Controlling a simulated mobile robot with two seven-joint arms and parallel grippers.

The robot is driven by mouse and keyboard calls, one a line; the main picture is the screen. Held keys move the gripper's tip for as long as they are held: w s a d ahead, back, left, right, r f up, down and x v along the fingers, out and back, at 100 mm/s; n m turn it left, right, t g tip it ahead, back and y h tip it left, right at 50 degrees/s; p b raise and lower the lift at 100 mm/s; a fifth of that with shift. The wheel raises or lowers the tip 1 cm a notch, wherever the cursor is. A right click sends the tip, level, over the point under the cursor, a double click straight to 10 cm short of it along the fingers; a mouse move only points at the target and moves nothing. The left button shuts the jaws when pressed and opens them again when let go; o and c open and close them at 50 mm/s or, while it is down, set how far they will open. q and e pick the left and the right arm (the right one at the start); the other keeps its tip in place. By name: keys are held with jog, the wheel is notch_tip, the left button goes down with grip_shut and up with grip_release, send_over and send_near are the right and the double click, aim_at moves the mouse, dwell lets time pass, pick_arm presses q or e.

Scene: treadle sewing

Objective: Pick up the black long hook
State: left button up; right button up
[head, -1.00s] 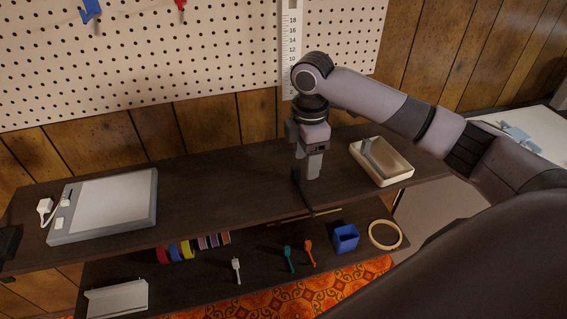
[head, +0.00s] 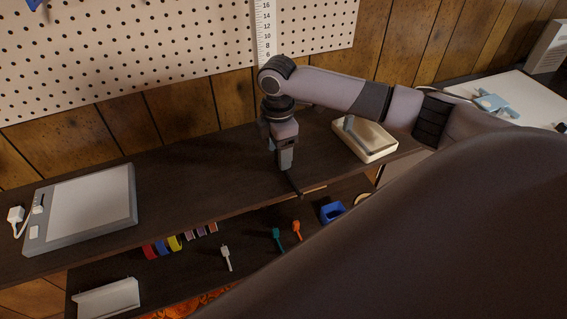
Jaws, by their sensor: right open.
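The black long hook (head: 294,184) lies near the front edge of the dark upper shelf, its front end close to that edge. Its rear part is hidden behind my right gripper. My right gripper (head: 285,167) points down at the rear part of the hook with its jaws open. I cannot tell whether the fingers are around the hook or just above it. My left gripper is not in view.
A cream tray (head: 378,153) with a grey item in it stands right of the gripper. A grey tablet-like board (head: 84,207) lies far left. Below are colored spools (head: 174,243), small hooks and a blue box (head: 333,212). The shelf's middle is clear.

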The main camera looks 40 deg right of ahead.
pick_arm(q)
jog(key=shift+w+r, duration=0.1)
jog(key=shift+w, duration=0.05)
pick_arm(e)
jog(key=c, duration=1.1)
jog(key=shift+o, duration=0.2)
jog(key=shift+r, duration=0.1)
